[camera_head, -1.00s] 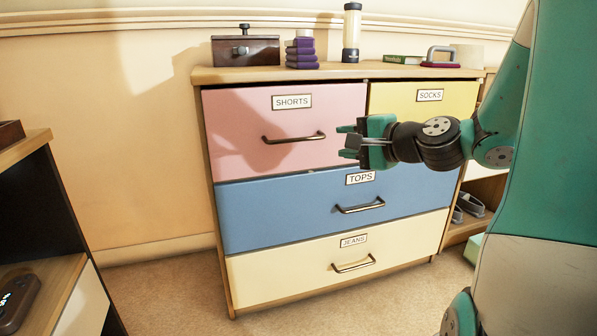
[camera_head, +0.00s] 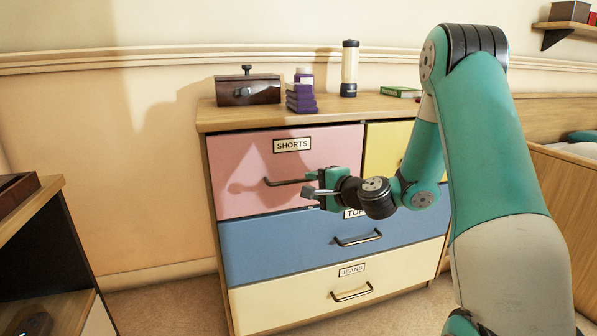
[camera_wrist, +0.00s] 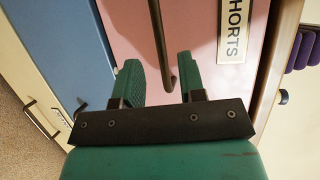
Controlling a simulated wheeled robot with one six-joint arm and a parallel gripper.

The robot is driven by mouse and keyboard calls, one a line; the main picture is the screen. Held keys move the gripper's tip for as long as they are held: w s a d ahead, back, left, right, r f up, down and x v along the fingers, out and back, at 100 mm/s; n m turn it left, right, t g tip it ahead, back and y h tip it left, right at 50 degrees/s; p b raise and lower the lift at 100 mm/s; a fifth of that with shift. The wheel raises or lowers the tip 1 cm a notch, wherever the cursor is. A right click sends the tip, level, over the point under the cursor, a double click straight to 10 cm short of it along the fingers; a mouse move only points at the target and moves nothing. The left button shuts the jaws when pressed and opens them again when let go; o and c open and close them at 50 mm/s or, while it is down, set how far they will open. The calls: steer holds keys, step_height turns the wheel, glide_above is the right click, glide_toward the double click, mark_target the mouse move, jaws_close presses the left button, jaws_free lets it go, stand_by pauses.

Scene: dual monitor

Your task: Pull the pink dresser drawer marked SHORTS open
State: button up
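The pink drawer (camera_head: 240,160) marked SHORTS is at the dresser's upper left, its front flush with the dresser. Its dark bar handle (camera_head: 283,182) shows in the head view, with the right end partly behind my gripper (camera_head: 314,182). In the wrist view my gripper (camera_wrist: 157,75) is open, with two green fingers apart. The handle (camera_wrist: 159,40) runs down the picture, its end appearing between the fingertips. I cannot tell whether the fingers reach around it or stop in front. The SHORTS label (camera_wrist: 234,28) is to the right of the fingers.
Below are the blue TOPS drawer (camera_head: 270,247) and cream JEANS drawer (camera_head: 285,300); the yellow drawer (camera_head: 383,145) is to the right. A wooden box (camera_head: 247,90), purple stack (camera_head: 300,98) and lantern (camera_head: 349,70) stand on top. A dark-sided cabinet (camera_head: 50,250) is at left.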

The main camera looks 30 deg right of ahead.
mark_target(300, 181)
steer(key=p+x, duration=0.2)
steer(key=x, duration=0.2)
steer(key=shift+w+r, duration=0.1)
steer(key=shift+w, duration=0.25)
steer(key=shift+w+a+f, duration=0.1)
steer(key=shift+w+f, duration=0.15)
steer(key=shift+w, duration=0.45)
jaws_close()
